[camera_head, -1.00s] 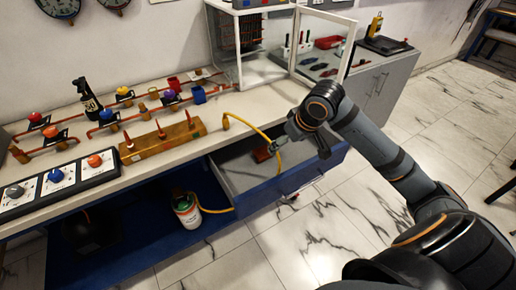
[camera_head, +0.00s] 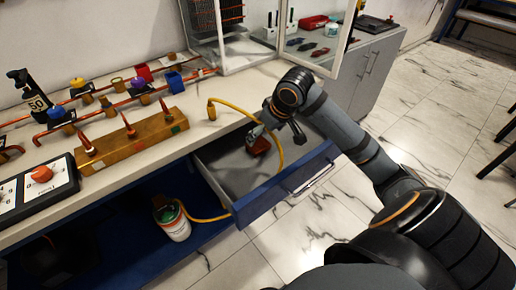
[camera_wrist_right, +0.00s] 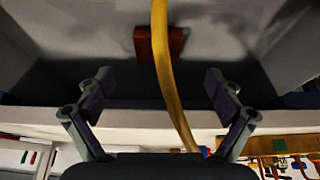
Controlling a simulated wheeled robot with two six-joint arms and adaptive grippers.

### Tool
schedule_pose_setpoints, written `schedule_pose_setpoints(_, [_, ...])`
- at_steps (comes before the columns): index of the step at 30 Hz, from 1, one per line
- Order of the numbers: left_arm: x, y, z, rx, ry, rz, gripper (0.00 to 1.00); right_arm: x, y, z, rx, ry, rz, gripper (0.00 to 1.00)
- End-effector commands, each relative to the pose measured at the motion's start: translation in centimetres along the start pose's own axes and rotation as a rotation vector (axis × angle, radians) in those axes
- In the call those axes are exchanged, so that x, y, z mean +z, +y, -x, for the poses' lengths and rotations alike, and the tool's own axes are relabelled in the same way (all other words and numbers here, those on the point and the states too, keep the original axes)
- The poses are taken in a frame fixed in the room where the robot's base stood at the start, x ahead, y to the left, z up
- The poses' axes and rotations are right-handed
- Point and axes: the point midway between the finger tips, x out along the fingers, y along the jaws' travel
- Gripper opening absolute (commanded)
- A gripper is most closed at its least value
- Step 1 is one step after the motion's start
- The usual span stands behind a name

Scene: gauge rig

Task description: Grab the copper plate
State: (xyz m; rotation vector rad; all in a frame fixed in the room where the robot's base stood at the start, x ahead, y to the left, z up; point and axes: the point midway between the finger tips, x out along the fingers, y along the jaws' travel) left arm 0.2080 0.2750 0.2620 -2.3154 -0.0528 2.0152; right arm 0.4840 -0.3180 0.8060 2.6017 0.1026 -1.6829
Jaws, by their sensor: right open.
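The copper plate (camera_head: 257,147) is a small red-brown block inside the open drawer, against the drawer's grey interior. It also shows in the right wrist view (camera_wrist_right: 143,42), ahead of the fingers, with a yellow hose crossing in front of it. My right gripper (camera_head: 254,136) is over the drawer, close to the plate in the head view. In the right wrist view my right gripper (camera_wrist_right: 159,80) has its fingers wide apart with nothing gripped; the plate lies beyond the fingertips. My left gripper is not in view.
The yellow hose (camera_head: 280,150) loops from the bench over the drawer beside my right gripper. The drawer front (camera_head: 285,187) is blue. A gas canister (camera_head: 174,220) stands on the lower shelf.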

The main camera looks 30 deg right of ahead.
Motion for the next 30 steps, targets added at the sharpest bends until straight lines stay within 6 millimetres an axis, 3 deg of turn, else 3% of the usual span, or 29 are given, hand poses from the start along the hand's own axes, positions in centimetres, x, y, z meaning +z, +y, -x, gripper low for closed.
schedule_pose_setpoints(3, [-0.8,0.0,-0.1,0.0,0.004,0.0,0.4,0.1,-0.1,-1.9,-0.003,0.0,-0.001,0.92])
schedule_pose_setpoints(9, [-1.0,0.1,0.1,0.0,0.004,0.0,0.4,0.1,0.1,-2.6,0.0,-0.001,0.0,0.92])
schedule_pose_setpoints(12, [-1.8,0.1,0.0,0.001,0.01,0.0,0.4,0.3,0.1,-4.1,-0.001,-0.002,-0.002,0.92])
schedule_pose_setpoints(18, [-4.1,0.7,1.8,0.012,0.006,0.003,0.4,0.5,0.2,-7.0,-0.002,-0.001,-0.001,0.92])
schedule_pose_setpoints(27, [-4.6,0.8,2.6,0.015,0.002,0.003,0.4,0.4,0.3,-7.5,0.002,0.0,0.002,0.92])
schedule_pose_setpoints(30, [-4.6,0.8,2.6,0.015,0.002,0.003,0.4,0.4,0.3,-7.5,0.002,0.0,0.002,0.82])
